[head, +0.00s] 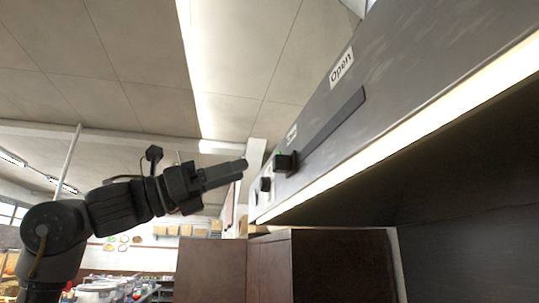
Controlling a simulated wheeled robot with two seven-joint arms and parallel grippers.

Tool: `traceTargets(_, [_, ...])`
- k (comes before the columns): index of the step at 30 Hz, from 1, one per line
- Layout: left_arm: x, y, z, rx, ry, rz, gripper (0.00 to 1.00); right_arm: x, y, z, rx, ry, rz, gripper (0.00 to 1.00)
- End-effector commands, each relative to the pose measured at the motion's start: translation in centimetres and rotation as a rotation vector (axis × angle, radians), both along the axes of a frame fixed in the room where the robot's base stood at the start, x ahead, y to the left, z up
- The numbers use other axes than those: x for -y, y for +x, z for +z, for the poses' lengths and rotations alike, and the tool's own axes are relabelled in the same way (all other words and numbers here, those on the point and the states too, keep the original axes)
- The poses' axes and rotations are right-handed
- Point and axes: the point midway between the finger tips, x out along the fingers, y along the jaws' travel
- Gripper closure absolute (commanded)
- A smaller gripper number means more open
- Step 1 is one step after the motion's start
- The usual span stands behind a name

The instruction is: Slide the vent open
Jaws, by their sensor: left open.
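The vent control is on the grey metal front of a hood (400,75) at the upper right. My left gripper (243,165) is open and empty, pointing right, a little left of the slider knob in the picture. Whether it touches the knob cannot be told. My right gripper is not in view.
A smaller dark knob (265,184) sits on the hood front left of the slider. A bright light strip (400,130) runs along the hood's lower edge. Dark brown cabinets (335,262) stand below. A kitchen with pots (97,290) shows at the lower left.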

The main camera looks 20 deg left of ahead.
Motion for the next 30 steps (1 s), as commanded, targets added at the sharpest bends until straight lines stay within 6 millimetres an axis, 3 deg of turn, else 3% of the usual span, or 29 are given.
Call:
traceTargets(3, [2.1,1.1,1.5,-0.004,0.0,-0.006,0.55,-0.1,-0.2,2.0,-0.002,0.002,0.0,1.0])
traceTargets(12, [5.6,3.3,3.1,-0.003,-0.002,-0.002,0.55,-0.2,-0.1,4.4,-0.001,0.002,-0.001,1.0])
traceTargets(25, [6.4,3.7,3.1,-0.002,-0.001,-0.001,0.55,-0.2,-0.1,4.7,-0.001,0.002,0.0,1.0])
traceTargets(30, [6.4,3.7,3.1,-0.002,-0.001,-0.001,0.76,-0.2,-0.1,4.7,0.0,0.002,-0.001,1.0])
